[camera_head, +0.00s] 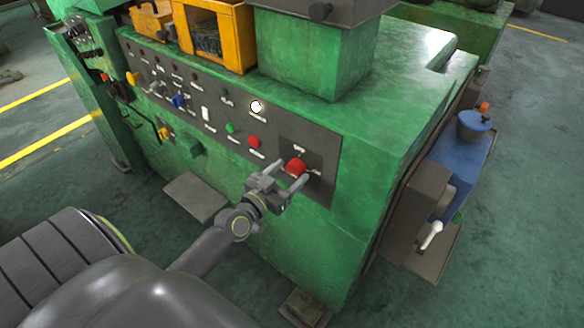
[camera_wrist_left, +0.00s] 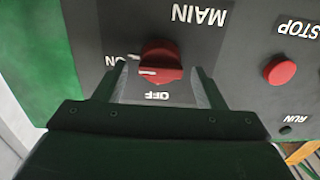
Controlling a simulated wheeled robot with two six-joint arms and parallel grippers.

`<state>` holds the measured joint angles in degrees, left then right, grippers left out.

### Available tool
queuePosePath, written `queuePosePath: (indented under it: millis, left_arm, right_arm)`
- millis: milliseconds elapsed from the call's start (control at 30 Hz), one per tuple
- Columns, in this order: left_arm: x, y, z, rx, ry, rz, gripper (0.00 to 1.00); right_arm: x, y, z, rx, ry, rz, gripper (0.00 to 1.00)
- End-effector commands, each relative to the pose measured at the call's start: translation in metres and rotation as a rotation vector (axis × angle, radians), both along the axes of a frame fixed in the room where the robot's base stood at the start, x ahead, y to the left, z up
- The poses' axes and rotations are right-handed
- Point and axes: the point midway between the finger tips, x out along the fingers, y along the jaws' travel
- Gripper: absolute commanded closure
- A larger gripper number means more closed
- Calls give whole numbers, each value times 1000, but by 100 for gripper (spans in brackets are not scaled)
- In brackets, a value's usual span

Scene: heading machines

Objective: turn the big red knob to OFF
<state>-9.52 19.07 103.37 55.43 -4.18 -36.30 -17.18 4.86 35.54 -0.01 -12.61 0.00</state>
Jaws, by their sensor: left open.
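The big red knob (camera_head: 296,167) sits on a dark plate at the right end of the machine's control panel. In the left wrist view the knob (camera_wrist_left: 162,60) is seen upside down, under the label MAIN. Its white mark is on the side of the ON label (camera_wrist_left: 115,60); the OFF label (camera_wrist_left: 157,96) is on the side nearer my gripper. My left gripper (camera_head: 291,173) is open, with one finger on each side of the knob. In the wrist view gaps show between the fingers (camera_wrist_left: 160,84) and the knob. My right gripper is not in view.
A red STOP button (camera_head: 254,141) and a green button (camera_head: 230,127) are left of the knob; STOP (camera_wrist_left: 279,70) also shows in the wrist view. The green machine (camera_head: 390,130) fills the middle. A blue unit (camera_head: 463,155) stands at its right side.

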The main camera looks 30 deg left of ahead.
Motion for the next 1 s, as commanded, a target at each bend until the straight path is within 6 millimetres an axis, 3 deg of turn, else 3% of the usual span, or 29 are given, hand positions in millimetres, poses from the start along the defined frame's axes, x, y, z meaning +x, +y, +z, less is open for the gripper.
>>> queuePosePath:
  millis: [200,500,833,1000]
  left_arm:
    - [17,-1,0,0,0,0,36]
    - [19,-1,0,0,1,0,36]
    - [18,-1,0,0,1,0,78]
    - [18,-1,0,-6,1,0,80]
  right_arm:
    - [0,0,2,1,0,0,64]
    - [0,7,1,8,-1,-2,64]
    - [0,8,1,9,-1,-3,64]
    - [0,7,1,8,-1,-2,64]
